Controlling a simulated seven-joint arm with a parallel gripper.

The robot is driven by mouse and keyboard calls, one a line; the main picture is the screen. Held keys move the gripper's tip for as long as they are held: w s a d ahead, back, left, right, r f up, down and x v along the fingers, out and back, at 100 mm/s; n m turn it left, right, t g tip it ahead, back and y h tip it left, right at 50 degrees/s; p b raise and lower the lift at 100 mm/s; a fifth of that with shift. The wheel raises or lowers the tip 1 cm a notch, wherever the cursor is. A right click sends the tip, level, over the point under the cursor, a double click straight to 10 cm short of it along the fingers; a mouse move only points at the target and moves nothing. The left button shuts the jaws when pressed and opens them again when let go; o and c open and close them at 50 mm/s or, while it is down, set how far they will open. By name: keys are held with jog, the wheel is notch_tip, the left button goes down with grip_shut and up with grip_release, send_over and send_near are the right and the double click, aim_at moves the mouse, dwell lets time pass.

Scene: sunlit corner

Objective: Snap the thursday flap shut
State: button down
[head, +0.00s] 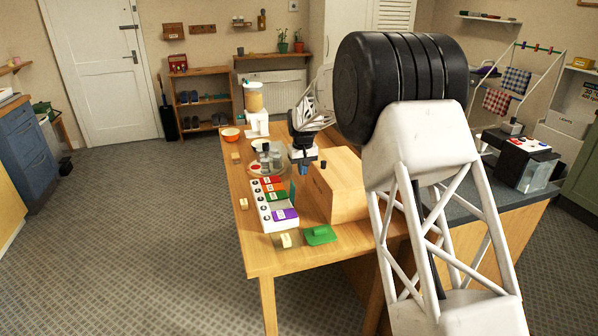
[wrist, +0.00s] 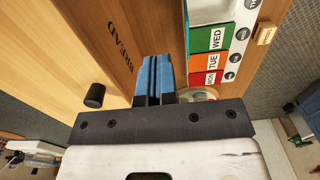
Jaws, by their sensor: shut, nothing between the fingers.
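The white pill organiser (head: 263,207) lies on the wooden table, with red, orange, green and purple flaps. The wrist view shows its MON, TUE and WED flaps lying flat. Next to the green WED flap (wrist: 211,38), a pale stretch (wrist: 207,10) runs to the picture's top edge. Contact cannot be told.
The wooden bread box (head: 335,187) stands close on the organiser's right. A blender (head: 255,105) and small jars stand behind. Small wooden blocks lie left of the organiser, where the table is mostly free.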

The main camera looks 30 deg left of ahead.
jog(key=shift+a+f, duration=0.5)
jog(key=shift+a, duration=0.25)
jog(key=shift+f, duration=0.1)
notch_tip(320, 180, down, 6)
jog(key=shift+f, duration=0.15)
dwell(0.5)
jog(key=shift+s, duration=0.1)
